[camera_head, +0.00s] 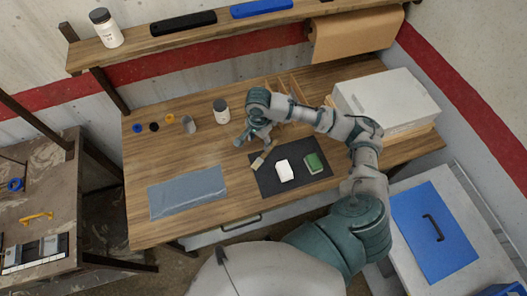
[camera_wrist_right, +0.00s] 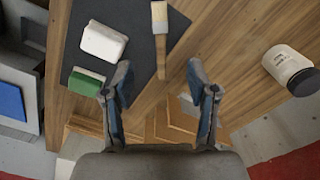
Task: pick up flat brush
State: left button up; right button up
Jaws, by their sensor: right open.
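The flat brush (camera_head: 258,162) lies on the dark mat (camera_head: 318,180), near its upper left corner in the head view. In the right wrist view the brush (camera_wrist_right: 160,40) has pale bristles pointing up the picture, a metal band and a wooden handle running past the mat edge. My right gripper (camera_head: 256,138) is above the table close to the handle end. In the wrist view its open, empty fingers (camera_wrist_right: 160,73) stand on either side of the line of the handle, apart from it. My left gripper is not in view.
A white block (camera_head: 285,171) and a green-topped sponge (camera_head: 314,163) lie on the mat. A white jar (camera_head: 221,110) stands left of the gripper, a blue-grey cloth (camera_head: 188,192) lies front left. Wooden dividers (camera_head: 291,90) and a white box (camera_head: 388,100) stand behind.

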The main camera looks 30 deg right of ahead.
send_over(260, 160)
notch_tip(260, 160, down, 4)
jog(key=f, duration=0.3)
jog(key=shift+w+a+f, duration=0.15)
jog(key=shift+w+f, duration=0.15)
jog(key=shift+f, duration=0.05)
jog(key=shift+s+f, duration=0.2)
jog(key=shift+f, duration=0.8)
notch_tip(260, 160, down, 4)
jog(key=shift+s+r, duration=0.1)
jog(key=shift+r, duration=0.1)
jog(key=shift+f, duration=0.25)
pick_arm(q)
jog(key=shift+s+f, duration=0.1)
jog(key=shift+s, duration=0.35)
pick_arm(e)
grip_shut()
